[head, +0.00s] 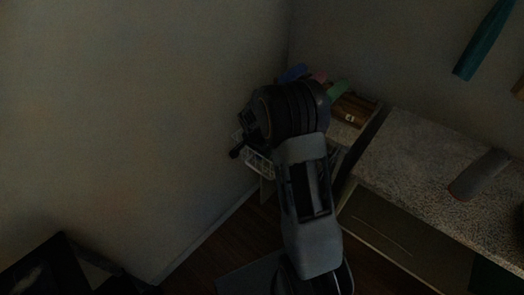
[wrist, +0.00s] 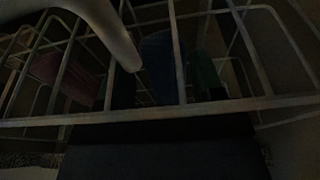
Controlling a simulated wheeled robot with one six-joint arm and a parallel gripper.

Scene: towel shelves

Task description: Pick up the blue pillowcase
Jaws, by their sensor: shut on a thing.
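A blue rolled cloth (head: 293,73), likely the blue pillowcase, lies at the back of a wire basket in the corner. In the wrist view a dark blue cloth (wrist: 157,62) shows behind the basket wires. My gripper (head: 240,150) is at the basket's near left side, mostly hidden by my own wrist in the head view. A pale curved finger shows at the upper left of the wrist view. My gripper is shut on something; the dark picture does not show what. The blue roll in the head view looks apart from it.
The white wire basket (head: 258,162) also holds a pink roll (head: 319,78) and a green roll (head: 337,91). A brown wooden box (head: 355,108) stands to the right. A speckled counter (head: 420,160) bears a grey roll (head: 480,174). A bare wall is at left.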

